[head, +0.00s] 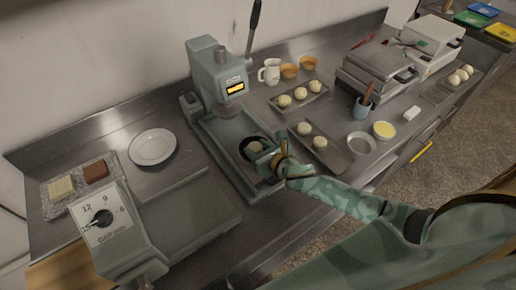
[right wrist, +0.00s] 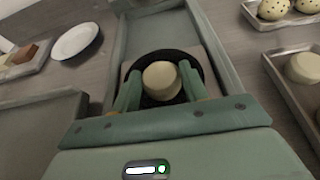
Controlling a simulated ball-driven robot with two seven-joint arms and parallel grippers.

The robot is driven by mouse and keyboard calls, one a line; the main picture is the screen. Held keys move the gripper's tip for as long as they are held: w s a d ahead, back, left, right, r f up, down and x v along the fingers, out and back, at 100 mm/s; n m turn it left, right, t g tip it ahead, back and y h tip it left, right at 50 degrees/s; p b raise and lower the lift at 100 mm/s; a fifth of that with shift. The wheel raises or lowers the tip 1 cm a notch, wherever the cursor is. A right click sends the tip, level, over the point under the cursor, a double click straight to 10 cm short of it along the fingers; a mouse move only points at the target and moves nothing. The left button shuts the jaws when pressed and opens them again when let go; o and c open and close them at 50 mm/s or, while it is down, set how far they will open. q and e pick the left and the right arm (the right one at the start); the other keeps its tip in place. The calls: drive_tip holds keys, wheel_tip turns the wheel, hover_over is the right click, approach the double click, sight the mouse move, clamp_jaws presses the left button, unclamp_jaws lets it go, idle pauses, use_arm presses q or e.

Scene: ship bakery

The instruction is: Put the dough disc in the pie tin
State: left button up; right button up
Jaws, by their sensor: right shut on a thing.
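The pale dough disc (head: 255,147) is between the fingers of my right gripper (head: 263,157), which is shut on it. In the right wrist view the disc (right wrist: 161,76) sits between the two green fingertips (right wrist: 160,88). The dark round pie tin (right wrist: 196,62) lies around and beneath the disc, on the bed of the press; its rim (head: 243,148) shows in the head view. The disc appears inside the tin's outline; whether it touches the bottom I cannot tell. The fingers hide part of the tin. My left gripper is not in view.
The press (head: 217,75) with its upright lever stands behind the tin. Trays of dough balls (head: 299,97) and discs (head: 320,142) lie to the right. A white plate (head: 152,147) and a dial unit (head: 103,218) are on the left.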

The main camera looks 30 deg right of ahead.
drive_tip(key=o, duration=0.7)
drive_tip(key=shift+r, duration=0.15)
drive_tip(key=p+v, duration=0.2)
drive_tip(key=v, duration=1)
